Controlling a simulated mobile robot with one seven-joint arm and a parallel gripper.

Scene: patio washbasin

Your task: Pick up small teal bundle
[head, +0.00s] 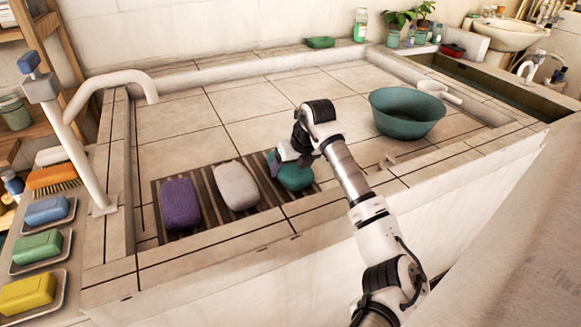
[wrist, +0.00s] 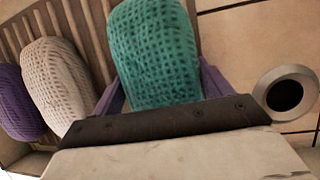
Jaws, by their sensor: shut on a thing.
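The small teal bundle (head: 296,177) lies at the right end of the slatted rack, beside a white bundle (head: 236,186) and a purple bundle (head: 180,205). My gripper (head: 287,163) is over the teal bundle and shut on it. In the wrist view the teal bundle (wrist: 153,55) fills the space between the purple fingers, its woven surface clear. The gripper hides part of the bundle in the head view. I cannot tell whether the bundle is off the rack.
The slatted rack (head: 205,222) sits in the tiled basin near its front rim. A teal bowl (head: 407,113) stands to the right, with a white scoop (head: 438,91) behind it. A white tap (head: 75,130) rises at the left. The basin's middle is clear.

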